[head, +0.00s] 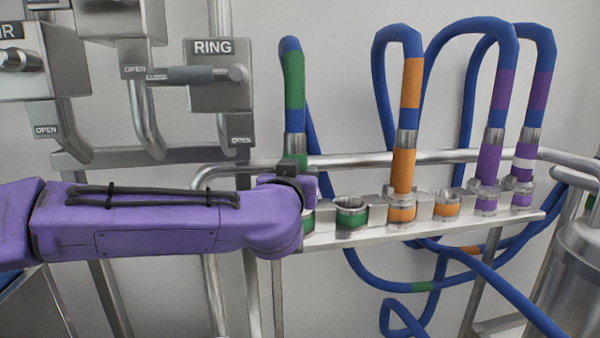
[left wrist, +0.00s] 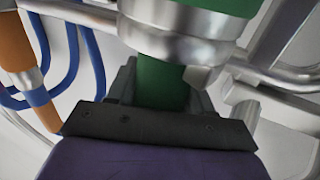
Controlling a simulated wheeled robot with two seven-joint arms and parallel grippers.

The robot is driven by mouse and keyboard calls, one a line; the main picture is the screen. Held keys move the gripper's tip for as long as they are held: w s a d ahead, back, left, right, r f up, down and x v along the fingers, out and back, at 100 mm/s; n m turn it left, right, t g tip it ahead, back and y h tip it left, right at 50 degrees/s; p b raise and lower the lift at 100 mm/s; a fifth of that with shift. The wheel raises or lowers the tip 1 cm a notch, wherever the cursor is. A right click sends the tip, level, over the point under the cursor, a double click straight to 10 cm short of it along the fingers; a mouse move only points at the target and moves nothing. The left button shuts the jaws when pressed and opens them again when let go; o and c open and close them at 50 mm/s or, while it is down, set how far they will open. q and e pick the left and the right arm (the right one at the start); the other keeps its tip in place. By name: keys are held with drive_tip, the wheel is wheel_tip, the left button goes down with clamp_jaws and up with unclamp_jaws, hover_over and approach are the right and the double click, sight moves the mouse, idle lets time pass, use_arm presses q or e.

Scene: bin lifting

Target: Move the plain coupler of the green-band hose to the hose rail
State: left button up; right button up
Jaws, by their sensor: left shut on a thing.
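The green-band hose (head: 294,80) is blue with a green band and arches down to a metal collar and green coupler (head: 296,160) at the left end of the hose rail (head: 390,228). No white stripe shows on the visible part of this coupler. My left gripper (left wrist: 162,90) is shut around the green coupler (left wrist: 160,72), just beside a metal collar (left wrist: 170,38). In the head view my purple left arm hides the coupler's lower end, so I cannot tell whether it sits in a socket. A green-marked open socket (head: 351,214) shows to its right. My right gripper is not in view.
An orange coupler (head: 402,172), an empty orange socket (head: 446,205) and two purple couplers (head: 488,166) (head: 519,190), one white-striped, stand along the rail. A tubular guard bar (head: 350,159) runs behind. A RING valve box (head: 222,80) is upper left, a metal vessel (head: 575,270) lower right.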

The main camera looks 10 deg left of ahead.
use_arm(q)
drive_tip(key=o, duration=1.4)
drive_tip(key=shift+c, duration=0.2)
drive_tip(key=shift+f, duration=0.1)
drive_tip(key=s+b, duration=0.3)
drive_tip(key=s, duration=0.7)
drive_tip(key=shift+s+d, duration=0.2)
drive_tip(key=shift+s, duration=0.05)
